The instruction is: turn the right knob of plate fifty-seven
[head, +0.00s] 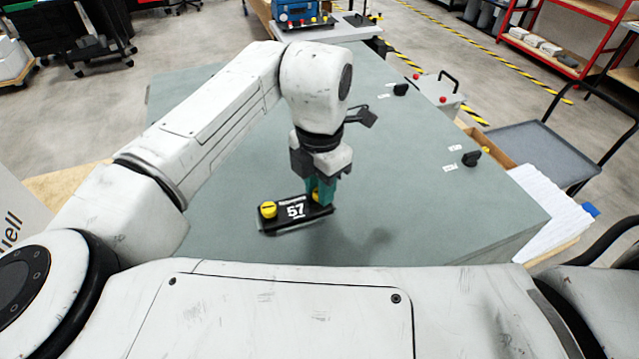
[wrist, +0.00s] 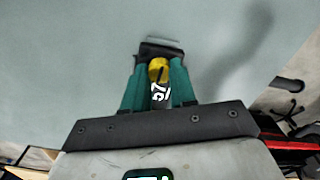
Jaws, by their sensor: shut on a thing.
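Plate fifty-seven (head: 296,222) is a black plate with a white "57", at the front middle of the grey-green table top. Its left yellow knob (head: 268,209) is uncovered. Its right yellow knob (head: 316,195) is partly hidden by my green-fingered gripper (head: 324,192), which is shut on it from above.
Two black knobs (head: 400,89) (head: 471,158) with white labels stand along the table's right side. The table around the plate is clear.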

